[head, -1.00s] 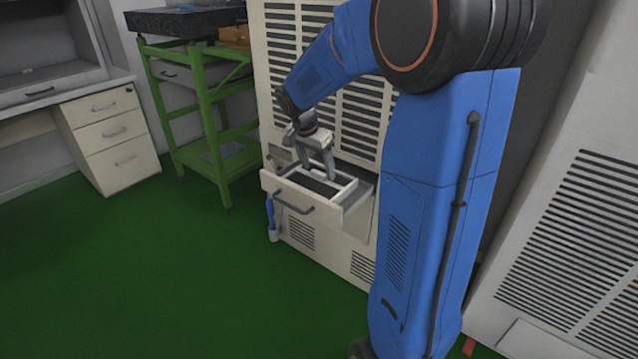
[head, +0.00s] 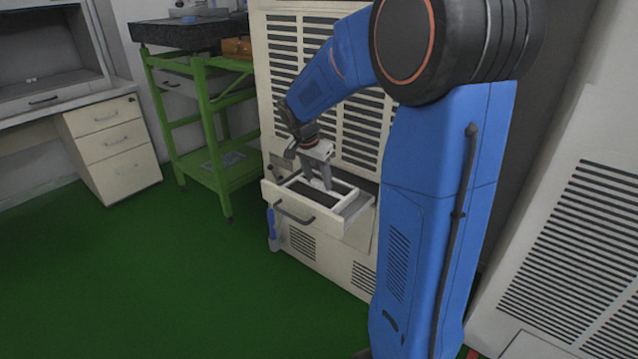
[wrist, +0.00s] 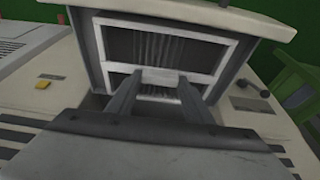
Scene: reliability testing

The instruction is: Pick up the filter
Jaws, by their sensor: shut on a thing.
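The filter (head: 312,193) is a white frame with dark panels and a crossbar. It sits in the open drawer (head: 290,209) of the beige cabinet; I cannot tell if it is raised at all. In the wrist view the filter (wrist: 160,47) fills the drawer behind its front panel. My gripper (head: 318,181) points down into the drawer. In the wrist view my gripper (wrist: 158,84) has a finger on each side of the crossbar and is shut on it. The fingers hide part of the filter's near half.
The beige cabinet (head: 303,240) has louvred vents and stands behind the drawer. A green metal stand (head: 210,140) is to its left, with a white drawer unit (head: 115,150) farther left. A louvred cabinet (head: 575,250) stands at the right. The green floor in front is clear.

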